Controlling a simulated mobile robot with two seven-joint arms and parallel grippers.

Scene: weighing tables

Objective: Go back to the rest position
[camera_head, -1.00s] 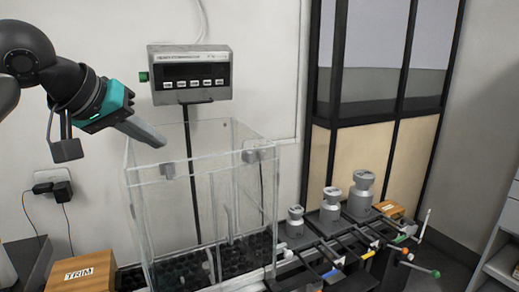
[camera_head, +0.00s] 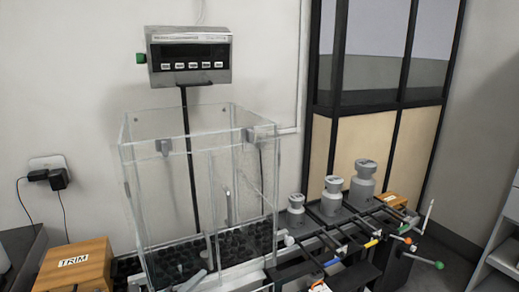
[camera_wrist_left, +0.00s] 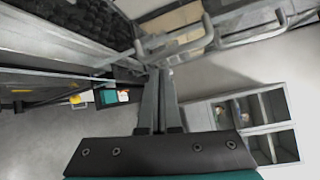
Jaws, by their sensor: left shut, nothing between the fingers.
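My left gripper (camera_wrist_left: 162,76) shows in the left wrist view with its two long grey fingers together and nothing held between them. In the head view the left arm is out of the frame, apart from a small grey shape (camera_head: 190,282) at the bottom edge that may be its fingertips. The fingertips appear close to grey metal bars (camera_wrist_left: 178,45) in the wrist view; I cannot tell whether they touch. My right gripper is in neither view.
A clear open-topped box (camera_head: 140,190) stands over a black bumpy bed, below a display unit (camera_head: 190,55). A TRIM wooden block (camera_head: 75,268) is at left. Several grey weights (camera_head: 332,197) stand right, near levers with coloured tips. Grey shelves (camera_wrist_left: 262,125) show in the wrist view.

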